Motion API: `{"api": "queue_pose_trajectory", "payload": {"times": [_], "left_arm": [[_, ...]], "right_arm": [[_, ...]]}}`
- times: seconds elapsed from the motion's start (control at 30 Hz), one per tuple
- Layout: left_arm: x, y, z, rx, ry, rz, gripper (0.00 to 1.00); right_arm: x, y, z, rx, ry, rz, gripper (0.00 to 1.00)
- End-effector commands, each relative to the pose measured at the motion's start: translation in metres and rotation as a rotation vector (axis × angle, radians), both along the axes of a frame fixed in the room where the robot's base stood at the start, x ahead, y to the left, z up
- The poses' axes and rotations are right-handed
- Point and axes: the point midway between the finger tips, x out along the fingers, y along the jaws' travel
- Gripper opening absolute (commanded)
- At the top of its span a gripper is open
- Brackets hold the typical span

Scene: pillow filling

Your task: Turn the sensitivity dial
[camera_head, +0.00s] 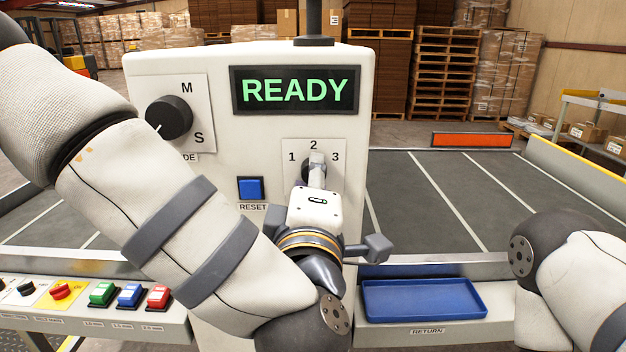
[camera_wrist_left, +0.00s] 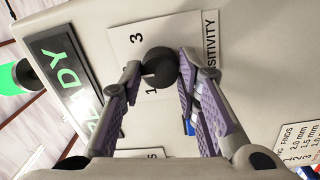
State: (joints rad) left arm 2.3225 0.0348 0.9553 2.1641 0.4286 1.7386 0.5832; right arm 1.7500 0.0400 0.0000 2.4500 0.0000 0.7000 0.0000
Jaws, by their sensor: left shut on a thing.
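The sensitivity dial (camera_head: 307,171) is a dark round knob on a white plate marked 1, 2 and 3, on the pale machine front. In the head view my left gripper (camera_head: 317,166) covers most of it. In the left wrist view the dial (camera_wrist_left: 159,66) sits between the two fingers of my left gripper (camera_wrist_left: 160,72), which is shut on it. Part of the word SENSITIVITY shows beside the plate. I cannot read the dial's setting. Part of my right arm shows at the lower right; its gripper is out of view.
The display (camera_head: 295,90) reads READY. A black M/S mode knob (camera_head: 169,118) and a blue RESET button (camera_head: 250,188) are left of the dial. A blue return tray (camera_head: 425,300) is at lower right. Coloured buttons (camera_head: 130,295) line a panel at lower left.

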Motion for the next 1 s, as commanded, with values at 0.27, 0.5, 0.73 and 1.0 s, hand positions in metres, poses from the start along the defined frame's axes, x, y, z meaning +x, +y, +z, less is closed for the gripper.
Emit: {"api": "queue_pose_trajectory", "payload": {"times": [0.27,0.5,0.73,1.0], "left_arm": [[0.001,0.001,0.001,0.0,-0.004,0.002,0.5],[-0.004,0.0,0.0,0.0,-0.001,0.0,0.5],[-0.059,0.0,-0.003,0.002,0.0,-0.006,0.5],[-0.113,0.002,-0.004,0.003,-0.006,-0.005,0.5]], "right_arm": [[0.0,0.0,0.0,0.0,-0.001,0.0,0.4],[0.0,0.0,0.0,0.0,0.0,0.0,0.4],[0.0,0.0,0.0,0.0,0.0,0.0,0.4],[0.0,0.0,0.0,0.0,0.0,0.0,0.4]]}}
